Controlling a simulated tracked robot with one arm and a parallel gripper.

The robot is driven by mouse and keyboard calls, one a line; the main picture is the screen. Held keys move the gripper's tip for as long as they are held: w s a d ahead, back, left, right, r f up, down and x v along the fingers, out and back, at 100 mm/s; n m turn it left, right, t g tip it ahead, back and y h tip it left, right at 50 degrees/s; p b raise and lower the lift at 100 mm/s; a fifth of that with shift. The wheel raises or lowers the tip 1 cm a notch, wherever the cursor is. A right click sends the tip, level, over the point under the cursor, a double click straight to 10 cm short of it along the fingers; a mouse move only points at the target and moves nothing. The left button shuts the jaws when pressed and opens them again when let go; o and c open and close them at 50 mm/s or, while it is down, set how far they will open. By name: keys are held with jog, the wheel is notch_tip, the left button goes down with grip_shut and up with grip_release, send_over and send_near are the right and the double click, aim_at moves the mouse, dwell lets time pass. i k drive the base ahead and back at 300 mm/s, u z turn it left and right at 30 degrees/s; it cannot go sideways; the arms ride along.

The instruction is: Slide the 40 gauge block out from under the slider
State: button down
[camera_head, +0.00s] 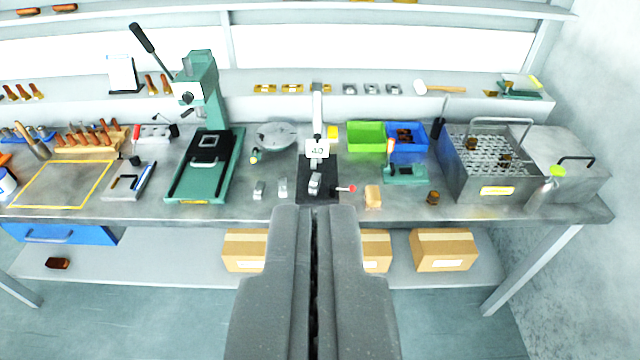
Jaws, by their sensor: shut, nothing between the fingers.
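My gripper (314,212) points away from me at the bench's front edge, with its two grey fingers shut and nothing between them. Just beyond its tips stands a gauge stand with a dark base (330,170) and a light upright column (317,105). A white tag reading 40 (317,150) shows on the column's lower part, where the slider seems to be. A small metallic block (315,184), likely the 40 gauge block, sits on the base below the tag. I cannot tell whether the slider touches it.
Two small metal blocks (259,188) (283,187) lie left of the stand. A green press (205,160) stands left; green (367,136) and blue (407,140) bins stand behind right.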

aim_at(313, 187)
jog(key=z, duration=0.7)
jog(key=i, duration=1.9)
jog(key=u, duration=0.75)
